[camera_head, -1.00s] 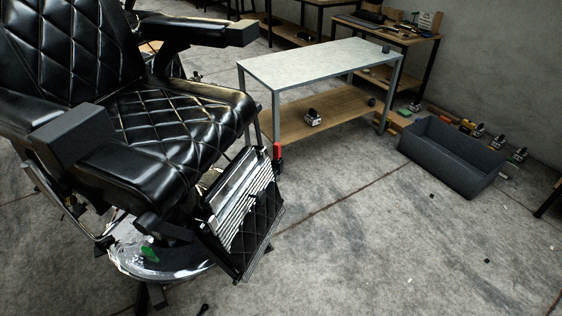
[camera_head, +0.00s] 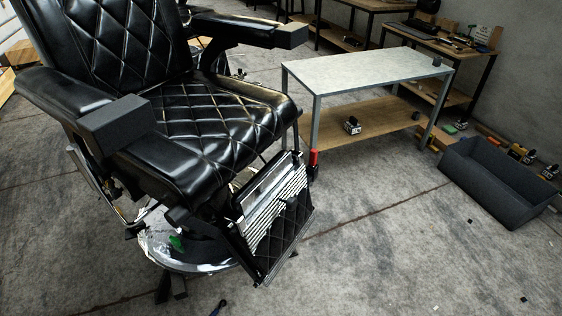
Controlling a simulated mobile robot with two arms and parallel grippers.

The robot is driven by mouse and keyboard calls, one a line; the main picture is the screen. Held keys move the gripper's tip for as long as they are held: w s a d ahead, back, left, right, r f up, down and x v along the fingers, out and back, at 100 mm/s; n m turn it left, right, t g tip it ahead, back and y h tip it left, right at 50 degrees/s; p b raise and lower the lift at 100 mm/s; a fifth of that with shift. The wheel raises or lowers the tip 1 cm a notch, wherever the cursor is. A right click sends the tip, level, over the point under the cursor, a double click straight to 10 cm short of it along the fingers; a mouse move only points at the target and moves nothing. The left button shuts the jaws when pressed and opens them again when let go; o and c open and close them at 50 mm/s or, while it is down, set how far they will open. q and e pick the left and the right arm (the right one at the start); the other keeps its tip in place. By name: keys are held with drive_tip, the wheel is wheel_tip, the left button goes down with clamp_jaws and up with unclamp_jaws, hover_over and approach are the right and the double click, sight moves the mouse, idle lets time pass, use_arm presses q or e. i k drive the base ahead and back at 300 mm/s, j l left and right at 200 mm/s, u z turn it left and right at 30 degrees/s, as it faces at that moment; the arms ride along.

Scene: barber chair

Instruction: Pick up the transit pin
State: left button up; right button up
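A black quilted barber chair (camera_head: 215,118) fills the left and middle of the head view. A small upright red piece (camera_head: 313,158) with a dark lower part shows at the right edge of its footrest (camera_head: 275,205). It may be the transit pin, but I cannot tell for sure. A small green piece (camera_head: 176,243) shows at the chair's round chrome base (camera_head: 205,262).
A pale-topped table (camera_head: 365,68) with a wooden lower shelf (camera_head: 375,122) stands right of the chair. A dark open bin (camera_head: 492,185) lies on the floor at the right. The front right floor is mostly clear.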

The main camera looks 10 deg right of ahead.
sight(314, 153)
drive_tip(key=i+l+u, duration=0.3)
drive_tip(key=l+u, duration=0.35)
drive_tip(key=i+l+u, duration=0.15)
drive_tip(key=l+u, duration=0.15)
drive_tip(key=l, duration=0.25)
